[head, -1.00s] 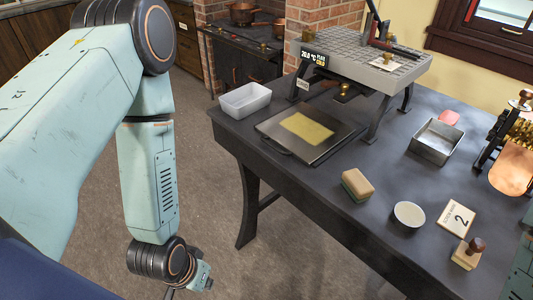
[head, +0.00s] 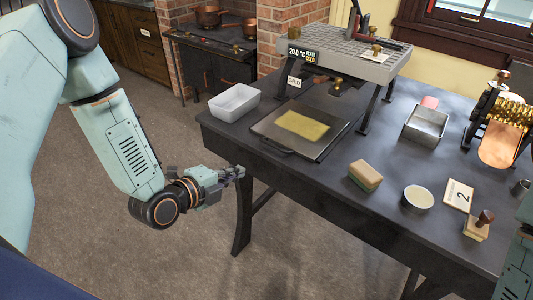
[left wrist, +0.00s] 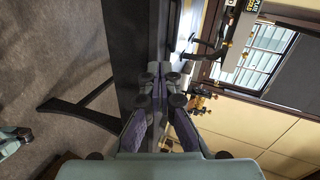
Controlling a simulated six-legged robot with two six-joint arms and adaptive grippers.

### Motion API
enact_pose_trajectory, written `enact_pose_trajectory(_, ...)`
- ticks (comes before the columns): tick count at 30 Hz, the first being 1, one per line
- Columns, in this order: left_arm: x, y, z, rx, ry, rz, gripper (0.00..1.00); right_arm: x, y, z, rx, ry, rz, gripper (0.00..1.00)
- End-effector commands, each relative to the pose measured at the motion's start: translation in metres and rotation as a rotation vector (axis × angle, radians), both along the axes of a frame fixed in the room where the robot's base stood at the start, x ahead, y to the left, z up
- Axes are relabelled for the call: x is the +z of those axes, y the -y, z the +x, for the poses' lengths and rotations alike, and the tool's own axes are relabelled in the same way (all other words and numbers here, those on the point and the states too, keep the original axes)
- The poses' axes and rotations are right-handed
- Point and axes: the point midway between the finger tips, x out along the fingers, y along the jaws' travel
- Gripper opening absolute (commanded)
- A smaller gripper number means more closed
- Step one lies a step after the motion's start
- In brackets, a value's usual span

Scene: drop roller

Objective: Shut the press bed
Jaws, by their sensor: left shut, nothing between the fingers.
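The press bed (head: 328,141) is a flat dark tray that sticks out from under the press (head: 345,58) toward the table's front edge. A yellow sheet (head: 303,126) lies on it. A dark bar handle (head: 276,147) runs along its front edge. My left gripper (head: 240,173) is shut and empty, just off the table's front edge, below and left of the bed and apart from it. In the left wrist view its fingers (left wrist: 164,88) are together, pointing along the table edge. My right gripper is out of view.
A white tub (head: 234,103) stands left of the bed. A sponge-like block (head: 365,176), a round tin (head: 417,198), a "2" card (head: 459,195) and a stamp (head: 478,225) lie to the right. A metal tray (head: 426,126) sits behind them. Open floor lies left of the table.

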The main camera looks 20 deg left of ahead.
Motion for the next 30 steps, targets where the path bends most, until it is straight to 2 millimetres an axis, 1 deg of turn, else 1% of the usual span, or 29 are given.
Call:
enact_pose_trajectory(5, 0.000, 0.004, 0.003, -0.028, 0.029, 0.067, 0.00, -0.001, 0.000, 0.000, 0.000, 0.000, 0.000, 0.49)
enact_pose_trajectory(10, -0.008, 0.010, 0.017, -0.031, 0.028, 0.070, 0.00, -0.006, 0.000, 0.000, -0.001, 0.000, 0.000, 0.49)
enact_pose_trajectory(14, -0.016, 0.016, 0.036, -0.032, 0.028, 0.070, 0.00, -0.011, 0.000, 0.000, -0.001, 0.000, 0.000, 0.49)
enact_pose_trajectory(24, -0.039, 0.034, 0.089, -0.032, 0.027, 0.067, 0.00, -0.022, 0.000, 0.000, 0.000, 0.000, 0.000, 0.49)
enact_pose_trajectory(27, -0.033, 0.037, 0.104, -0.029, 0.029, 0.066, 0.00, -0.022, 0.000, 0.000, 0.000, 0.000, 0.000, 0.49)
enact_pose_trajectory(30, -0.031, 0.041, 0.114, -0.029, 0.027, 0.065, 0.00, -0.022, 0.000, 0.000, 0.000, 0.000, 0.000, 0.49)
